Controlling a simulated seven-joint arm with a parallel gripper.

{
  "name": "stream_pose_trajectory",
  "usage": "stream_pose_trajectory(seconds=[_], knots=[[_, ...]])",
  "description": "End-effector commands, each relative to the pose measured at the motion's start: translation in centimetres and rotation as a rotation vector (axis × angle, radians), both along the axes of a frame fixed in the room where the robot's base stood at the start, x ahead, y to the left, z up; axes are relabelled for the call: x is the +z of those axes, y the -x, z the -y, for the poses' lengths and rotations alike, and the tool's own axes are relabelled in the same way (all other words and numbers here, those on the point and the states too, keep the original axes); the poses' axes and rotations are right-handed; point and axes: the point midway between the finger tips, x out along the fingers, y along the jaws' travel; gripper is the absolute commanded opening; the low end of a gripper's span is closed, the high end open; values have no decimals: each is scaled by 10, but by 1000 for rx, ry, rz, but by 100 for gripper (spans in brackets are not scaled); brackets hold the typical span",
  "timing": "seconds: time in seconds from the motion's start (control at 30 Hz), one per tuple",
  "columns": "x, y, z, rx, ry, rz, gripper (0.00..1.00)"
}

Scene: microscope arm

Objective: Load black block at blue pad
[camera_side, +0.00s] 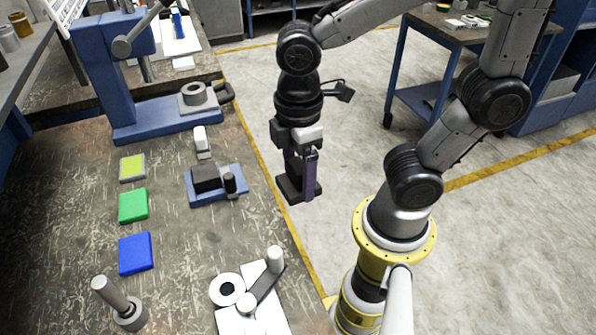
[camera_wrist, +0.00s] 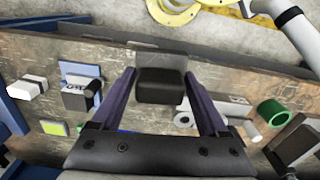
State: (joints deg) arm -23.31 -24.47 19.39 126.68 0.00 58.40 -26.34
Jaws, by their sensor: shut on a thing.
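The blue pad (camera_side: 135,253) lies flat on the bench at the left, nearest the camera in a row of pads, with nothing on it. My gripper (camera_side: 299,184) hangs in the air right of the bench edge, well away from the pad. It is shut on a black block (camera_wrist: 160,84), which sits between the purple fingertips in the wrist view; the block also shows low beside the finger in the side view (camera_side: 288,189). A second dark block (camera_side: 206,177) sits in a blue fixture (camera_side: 240,182) on the bench. Most of the pad is hidden in the wrist view.
A green pad (camera_side: 133,205) and a yellow-green pad (camera_side: 132,168) lie behind the blue pad. A grey post (camera_side: 115,300), a white ring (camera_side: 227,290) and a white plate with a lever (camera_side: 265,285) stand near the front. A blue machine (camera_side: 115,70) stands at the back.

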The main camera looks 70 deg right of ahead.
Motion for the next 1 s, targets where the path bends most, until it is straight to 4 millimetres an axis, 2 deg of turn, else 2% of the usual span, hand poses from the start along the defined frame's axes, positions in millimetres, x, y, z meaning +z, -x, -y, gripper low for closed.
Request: stream_pose_trajectory(seconds=[0.1,0.27,0.37,0.5,0.63,0.83,1.0], knots=[[1,0,0,-11,-2,3,25],[18,-18,-8,-28,-3,5,25],[33,-41,-18,-39,-2,3,25],[52,-82,-40,-50,-1,2,25],[63,-122,-63,-54,-2,1,25],[64,-179,-100,-53,-1,-1,25],[50,-222,-132,-47,-1,-1,25]])
